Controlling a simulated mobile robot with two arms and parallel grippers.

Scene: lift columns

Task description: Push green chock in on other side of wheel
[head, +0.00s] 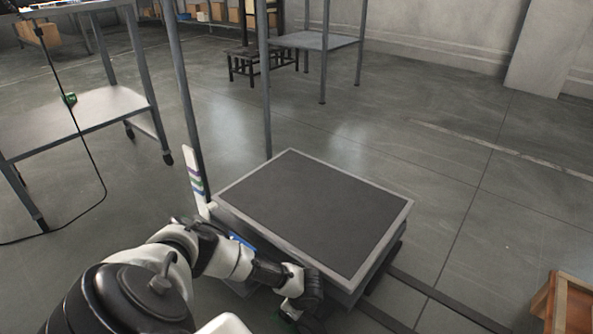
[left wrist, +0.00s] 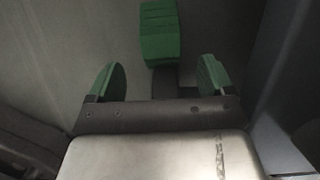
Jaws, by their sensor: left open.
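A green ridged block, the green chock (left wrist: 159,32), shows at the top centre of the left wrist view, just beyond my fingers. My left gripper (left wrist: 160,78) is open, with two green-padded fingers apart and nothing held between them. The chock lies ahead of the gap, apart from the fingertips as far as I can tell. In the head view my left arm reaches down beside the near edge of a low lift platform (head: 315,210); its gripper is mostly hidden there. The wheel cannot be made out in either view. My right gripper is out of view.
A wheeled metal cart (head: 85,115) stands at left, with a small green object (head: 70,99) on its shelf. A wooden crate (head: 568,305) sits at lower right. Dark rails (head: 430,290) run along the floor beside the platform.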

